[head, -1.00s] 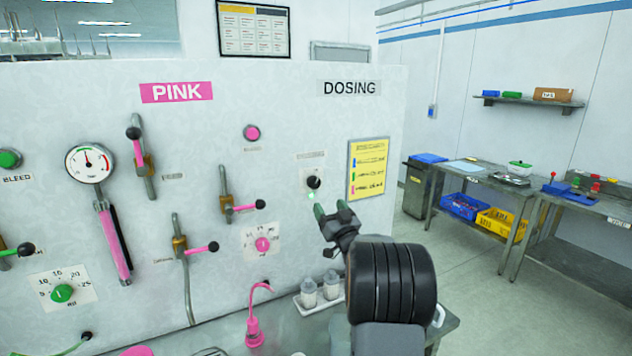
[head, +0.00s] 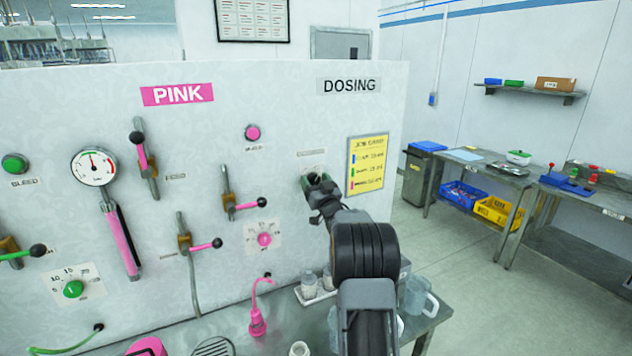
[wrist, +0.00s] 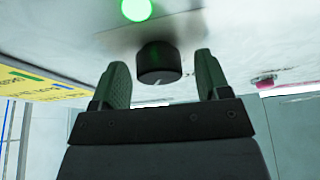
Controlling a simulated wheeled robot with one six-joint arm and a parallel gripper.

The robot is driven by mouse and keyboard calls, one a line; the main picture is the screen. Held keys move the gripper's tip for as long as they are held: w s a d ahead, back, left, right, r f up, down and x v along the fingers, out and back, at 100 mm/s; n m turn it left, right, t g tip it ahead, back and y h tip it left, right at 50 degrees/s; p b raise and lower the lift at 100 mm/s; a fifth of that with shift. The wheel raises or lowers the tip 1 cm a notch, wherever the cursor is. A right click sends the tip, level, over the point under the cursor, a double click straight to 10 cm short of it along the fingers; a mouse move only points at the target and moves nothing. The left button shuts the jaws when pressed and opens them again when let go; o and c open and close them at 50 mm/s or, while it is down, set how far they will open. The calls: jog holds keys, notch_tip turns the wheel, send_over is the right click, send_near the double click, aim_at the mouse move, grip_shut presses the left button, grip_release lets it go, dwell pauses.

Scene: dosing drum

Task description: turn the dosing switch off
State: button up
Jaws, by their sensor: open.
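The dosing switch is a round black knob (wrist: 158,62) on the white panel below the DOSING label (head: 349,85). In the wrist view it has a pale pointer mark on its face, and a lit green lamp (wrist: 136,9) glows beside it. My gripper (wrist: 158,85) is open, with one green-padded finger on each side of the knob and visible gaps between fingers and knob. In the head view my gripper (head: 316,182) is at the panel and hides most of the switch.
A yellow job card (head: 367,164) hangs just right of the switch. A pink dial (head: 264,239) and a pink-handled lever (head: 245,205) are to its left. Small white bottles (head: 309,285) and a clear jug (head: 416,298) stand on the bench below.

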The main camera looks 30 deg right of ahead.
jog(key=c, duration=0.9)
jog(key=shift+c, duration=0.2)
jog(key=shift+f+b, duration=0.15)
jog(key=shift+b, duration=0.35)
jog(key=shift+f+n+y+b, duration=0.15)
jog(key=shift+n+y+b, duration=0.45)
jog(key=shift+n+b, duration=0.5)
jog(key=n+y+b, duration=0.2)
jog(key=n+b, duration=0.1)
jog(key=b, duration=0.1)
jog(key=shift+d, duration=0.1)
jog(key=n+y+b, duration=0.1)
jog(key=n, duration=0.1)
jog(key=n+y+b, duration=0.1)
jog(key=n, duration=0.2)
jog(key=shift+r+g, duration=0.2)
jog(key=shift+g, duration=0.1)
jog(key=shift+r+n+g+y, duration=0.1)
jog(key=shift+n+g+y, duration=0.4)
jog(key=shift+n, duration=1)
jog(key=shift+r+n+g+y, duration=0.1)
jog(key=shift+n+g+y, duration=0.4)
jog(key=shift+n, duration=1)
jog(key=shift+n+y, duration=0.3)
